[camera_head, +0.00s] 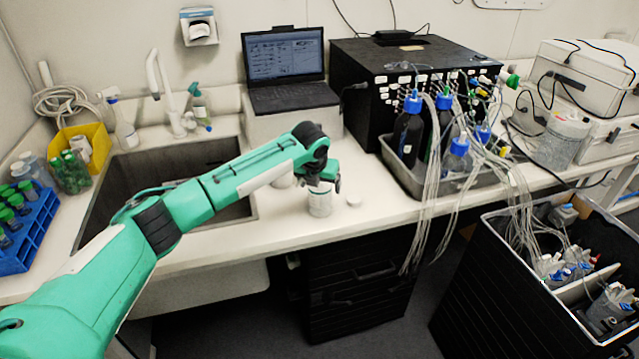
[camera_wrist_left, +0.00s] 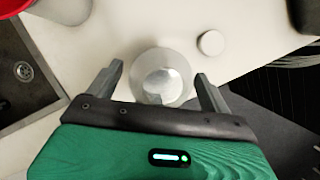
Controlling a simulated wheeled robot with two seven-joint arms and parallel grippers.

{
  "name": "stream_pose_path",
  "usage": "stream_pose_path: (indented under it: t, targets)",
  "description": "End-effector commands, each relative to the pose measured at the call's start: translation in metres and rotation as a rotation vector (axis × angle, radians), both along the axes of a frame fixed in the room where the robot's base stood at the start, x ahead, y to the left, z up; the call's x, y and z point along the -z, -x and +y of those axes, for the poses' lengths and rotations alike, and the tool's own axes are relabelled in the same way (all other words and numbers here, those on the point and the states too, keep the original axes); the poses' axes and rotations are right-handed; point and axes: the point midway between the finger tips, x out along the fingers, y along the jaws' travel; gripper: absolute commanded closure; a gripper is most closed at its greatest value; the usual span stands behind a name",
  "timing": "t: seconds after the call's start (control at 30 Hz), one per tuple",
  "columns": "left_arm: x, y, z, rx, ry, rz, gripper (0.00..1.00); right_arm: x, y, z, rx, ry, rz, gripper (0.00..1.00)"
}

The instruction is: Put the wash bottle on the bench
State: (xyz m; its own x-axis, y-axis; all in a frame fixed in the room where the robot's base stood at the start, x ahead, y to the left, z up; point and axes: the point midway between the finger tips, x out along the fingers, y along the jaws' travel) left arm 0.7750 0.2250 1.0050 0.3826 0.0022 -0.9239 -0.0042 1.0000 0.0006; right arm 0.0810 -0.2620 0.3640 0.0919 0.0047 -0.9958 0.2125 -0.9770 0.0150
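A whitish, translucent round container (camera_head: 320,203) stands upright on the white bench (camera_head: 385,212), near its front edge. I cannot tell whether it is the wash bottle. My left gripper (camera_head: 322,182) is over its top. In the left wrist view the container (camera_wrist_left: 160,92) sits between the fingers of my left gripper (camera_wrist_left: 160,70). The fingers are apart, one on each side, with a narrow gap at the left one. A white bottle with a trigger or spout (camera_head: 123,128) and a green-topped spray bottle (camera_head: 199,106) stand behind the sink. My right gripper is out of view.
A small white cap (camera_head: 353,200) lies right of the container. The sink (camera_head: 105,205) is to the left, with a blue tube rack (camera_head: 30,235) beyond it. A tray (camera_head: 405,178) of dark bottles with hanging tubes stands right. A laptop (camera_head: 287,70) is behind.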

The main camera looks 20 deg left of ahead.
Motion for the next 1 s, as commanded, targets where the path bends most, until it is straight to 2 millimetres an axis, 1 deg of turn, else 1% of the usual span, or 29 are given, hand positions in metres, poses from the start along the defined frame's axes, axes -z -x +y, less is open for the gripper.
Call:
stream_pose_path:
  t: [0.2,0.33,0.47,0.7,0.8,0.9,1.0]
  targets:
    - [-0.001,0.000,0.000,0.000,0.000,-0.001,0.18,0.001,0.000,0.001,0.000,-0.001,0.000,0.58]
    - [-0.012,0.003,0.000,0.001,0.002,-0.003,0.18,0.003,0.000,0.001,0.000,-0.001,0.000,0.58]
    - [-0.032,0.012,0.000,0.002,0.000,-0.004,0.18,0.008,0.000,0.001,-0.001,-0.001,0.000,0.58]
    - [-0.081,0.032,0.000,0.000,0.001,-0.005,0.18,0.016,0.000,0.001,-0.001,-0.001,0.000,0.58]
    - [-0.095,0.038,0.000,0.001,0.000,-0.003,0.18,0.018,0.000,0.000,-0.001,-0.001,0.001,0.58]
    - [-0.106,0.042,-0.001,0.001,0.001,-0.003,0.18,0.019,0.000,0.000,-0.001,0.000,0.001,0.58]
    - [-0.111,0.045,0.000,0.000,0.000,0.000,0.18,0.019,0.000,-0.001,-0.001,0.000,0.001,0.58]
